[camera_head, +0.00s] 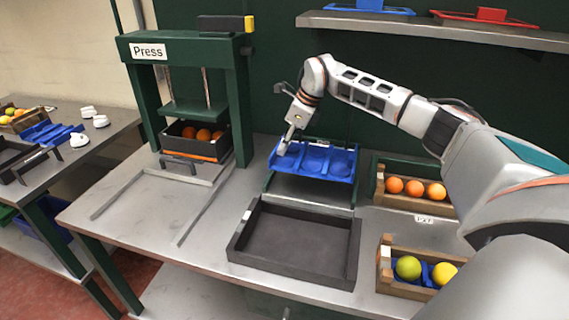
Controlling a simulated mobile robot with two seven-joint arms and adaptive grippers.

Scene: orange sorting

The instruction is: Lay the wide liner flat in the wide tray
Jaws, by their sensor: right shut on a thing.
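The wide liner (316,161) is a blue moulded sheet with a row of round cups, at the back middle of the bench. My right gripper (283,150) is shut on its left end. The liner is over a low green-sided stand (310,190); I cannot tell whether it touches it. The wide tray (292,238) is a shallow dark tray, empty, on the bench in front of that stand, with a small white label on its left wall. My left gripper is not in view.
A green press (190,110) stands at the left with a crate of oranges (180,153) under it. Wooden crates of oranges (378,200) and of green and yellow fruit (385,285) stand right of the tray. Bare bench (145,215) lies left of the tray. A shelf (440,30) runs above.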

